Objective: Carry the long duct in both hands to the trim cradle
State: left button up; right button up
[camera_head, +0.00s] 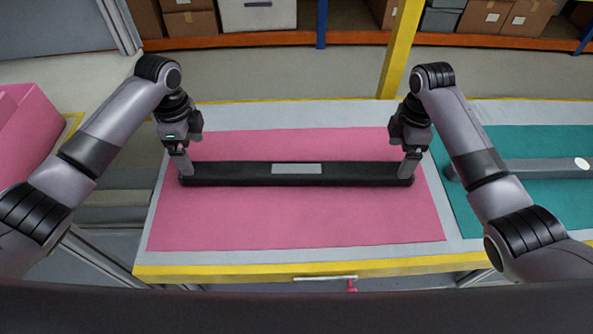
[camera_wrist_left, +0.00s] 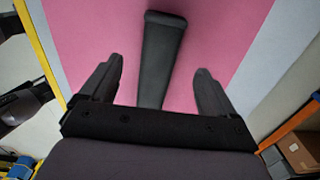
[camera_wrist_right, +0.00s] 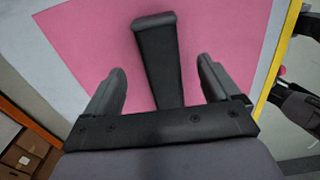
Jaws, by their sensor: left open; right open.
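The long duct (camera_head: 240,175), a black bar with a grey plate on its middle, lies flat across the pink mat (camera_head: 300,225). My left gripper (camera_head: 183,166) is at its left end, open, pointing down. In the left wrist view the duct (camera_wrist_left: 160,55) runs between the two spread fingers, with gaps on both sides. My right gripper (camera_head: 411,164) is at its right end, also open. In the right wrist view the duct (camera_wrist_right: 158,55) lies between the spread fingers, with gaps too. I cannot identify the trim cradle for certain.
A teal mat (camera_head: 480,215) on the right bears a grey bar (camera_head: 540,168) with a white round spot. A yellow post (camera_head: 400,50) stands behind the table. A pink bin (camera_head: 35,135) is at the left. Shelves with boxes (camera_head: 190,20) are at the back.

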aim_at(199, 168)
pick_arm(q)
jog(key=shift+f, duration=3.55)
pick_arm(e)
jog(key=shift+f, duration=3.5)
pick_arm(q)
jog(key=shift+r, duration=0.1)
jog(key=c, duration=1.4)
pick_arm(e)
jog(key=c, duration=1.3)
